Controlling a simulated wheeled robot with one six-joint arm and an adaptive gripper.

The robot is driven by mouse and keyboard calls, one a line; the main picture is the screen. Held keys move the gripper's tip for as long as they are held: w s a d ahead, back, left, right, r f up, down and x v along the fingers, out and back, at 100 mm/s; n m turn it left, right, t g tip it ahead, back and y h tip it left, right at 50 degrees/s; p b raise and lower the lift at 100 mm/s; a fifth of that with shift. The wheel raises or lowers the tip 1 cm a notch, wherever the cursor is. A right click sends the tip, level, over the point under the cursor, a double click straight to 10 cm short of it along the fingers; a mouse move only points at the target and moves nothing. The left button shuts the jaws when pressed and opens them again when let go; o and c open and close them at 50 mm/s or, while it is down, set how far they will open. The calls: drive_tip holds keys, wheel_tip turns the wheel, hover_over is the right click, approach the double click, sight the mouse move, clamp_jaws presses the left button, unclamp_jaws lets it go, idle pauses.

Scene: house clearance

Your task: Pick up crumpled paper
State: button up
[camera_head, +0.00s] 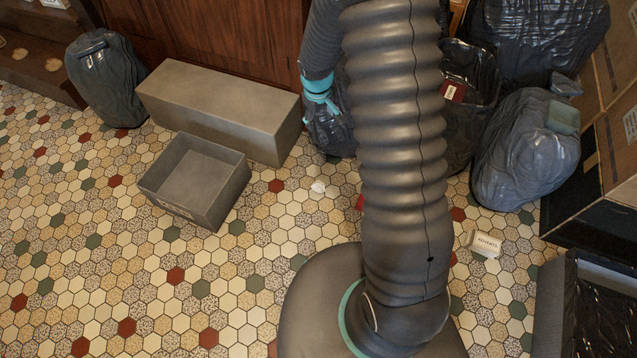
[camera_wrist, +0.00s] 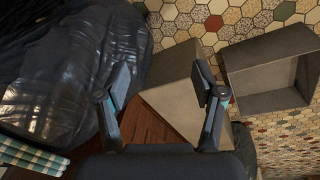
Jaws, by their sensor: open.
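In the head view my arm hides most of the area around my gripper.
Dark bags (camera_head: 525,150) and cardboard cartons crowd the right. A white packet marked ADVERTS (camera_head: 486,244) lies right of my arm. The left floor is clear.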

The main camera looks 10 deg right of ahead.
wheel_tip(320, 180, down, 13)
drive_tip(key=w+n+g, duration=0.1)
drive_tip(key=n, duration=0.2)
hover_over(318, 185)
drive_tip(key=shift+g, duration=0.3)
wheel_tip(318, 185, down, 19)
drive_tip(key=shift+s+r+b, duration=0.1)
drive_tip(key=shift+s+b, duration=0.05)
drive_tip(key=shift+b, duration=0.25)
drive_tip(key=shift+w+f, duration=0.15)
drive_tip(key=shift+f, duration=1.45)
drive_tip(key=shift+w+f, duration=0.1)
drive_tip(key=shift+f, duration=1.45)
drive_tip(key=c, duration=0.9)
